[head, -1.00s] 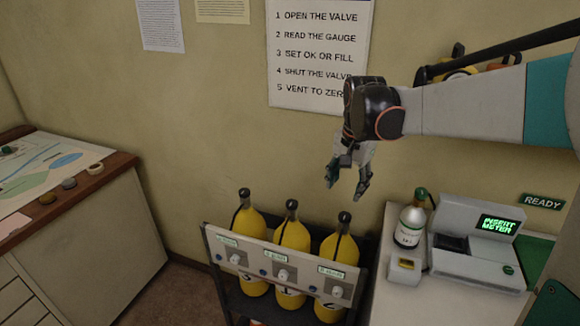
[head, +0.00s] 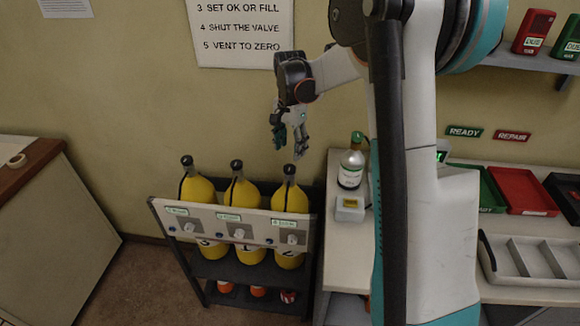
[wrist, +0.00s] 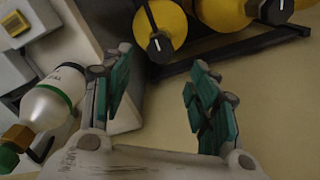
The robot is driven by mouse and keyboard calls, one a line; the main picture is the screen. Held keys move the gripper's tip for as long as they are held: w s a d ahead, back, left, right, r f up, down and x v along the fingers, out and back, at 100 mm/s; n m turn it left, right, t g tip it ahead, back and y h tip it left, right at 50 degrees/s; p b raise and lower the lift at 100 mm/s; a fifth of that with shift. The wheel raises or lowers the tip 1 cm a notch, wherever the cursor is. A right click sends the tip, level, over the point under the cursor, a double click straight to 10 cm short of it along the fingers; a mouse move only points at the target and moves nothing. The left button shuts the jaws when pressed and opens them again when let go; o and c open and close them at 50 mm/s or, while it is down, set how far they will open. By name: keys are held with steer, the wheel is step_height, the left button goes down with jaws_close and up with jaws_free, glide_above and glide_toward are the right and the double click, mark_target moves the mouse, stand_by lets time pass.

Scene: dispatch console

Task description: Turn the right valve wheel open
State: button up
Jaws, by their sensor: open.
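Three yellow cylinders stand in a dark rack, each with a dark valve top. The right cylinder (head: 289,200) has its valve wheel (head: 289,170) at the top. In the wrist view this wheel is a black knob (wrist: 159,46) with a white pointer line, just beyond my fingertips. My gripper (head: 289,148) is just above the right cylinder's top, pointing down. In the wrist view my gripper (wrist: 160,72) is open, its green-padded fingers apart and nothing between them.
The rack's front panel (head: 235,224) carries labels and small knobs. A white bottle with a green cap (head: 351,165) stands on the counter just right of the rack and also shows in the wrist view (wrist: 50,103). Trays (head: 525,190) lie farther right. The desk (head: 45,220) is at left.

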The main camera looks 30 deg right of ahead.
mark_target(290, 167)
step_height(290, 167, down, 7)
steer(key=shift+f+b, duration=0.2)
steer(key=shift+b, duration=0.65)
steer(key=c, duration=1.1)
